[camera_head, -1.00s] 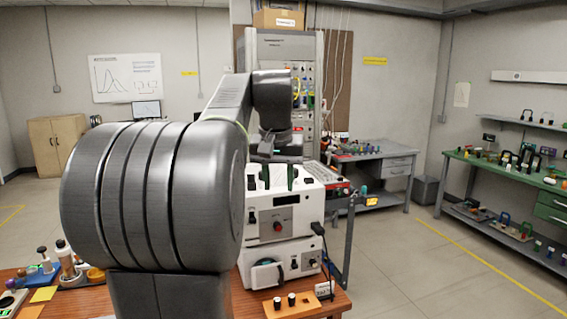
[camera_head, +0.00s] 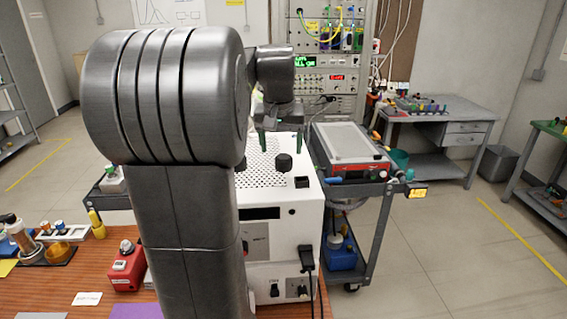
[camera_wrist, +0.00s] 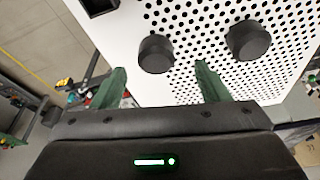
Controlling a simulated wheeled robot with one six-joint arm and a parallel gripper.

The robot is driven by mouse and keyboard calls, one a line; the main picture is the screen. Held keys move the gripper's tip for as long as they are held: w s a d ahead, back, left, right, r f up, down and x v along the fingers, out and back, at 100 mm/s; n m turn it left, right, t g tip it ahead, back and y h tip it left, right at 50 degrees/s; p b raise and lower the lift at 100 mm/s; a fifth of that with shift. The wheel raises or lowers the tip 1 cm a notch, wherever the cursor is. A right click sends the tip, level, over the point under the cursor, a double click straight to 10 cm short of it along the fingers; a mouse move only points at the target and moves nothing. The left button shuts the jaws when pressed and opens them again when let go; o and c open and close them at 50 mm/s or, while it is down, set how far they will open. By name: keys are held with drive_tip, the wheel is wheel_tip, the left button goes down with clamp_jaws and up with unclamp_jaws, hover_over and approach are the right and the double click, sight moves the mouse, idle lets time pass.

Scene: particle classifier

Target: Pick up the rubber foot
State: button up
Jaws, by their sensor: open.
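Two dark round rubber feet stand on the perforated top of a white instrument. In the wrist view, one foot (camera_wrist: 155,53) lies just beyond my fingertips, roughly between their lines. The other foot (camera_wrist: 248,40) is to the right, outside the right finger. In the head view one rubber foot (camera_head: 284,162) shows on the instrument top; I cannot tell which of the two it is. My gripper (camera_head: 281,148) has two green fingers pointing down over the instrument, apart and empty. It also shows in the wrist view (camera_wrist: 160,75).
The white instrument (camera_head: 282,222) has a black square part (camera_head: 302,182) on top. A grey cart with a red-fronted device (camera_head: 352,160) stands to its right. A red box (camera_head: 127,268) lies on the wooden table. Open floor is at right.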

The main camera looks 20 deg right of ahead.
sight(284, 157)
drive_tip(key=shift+d+x, duration=0.2)
drive_tip(key=shift+x, duration=1.85)
drive_tip(key=shift+s, duration=0.1)
drive_tip(key=c, duration=1.1)
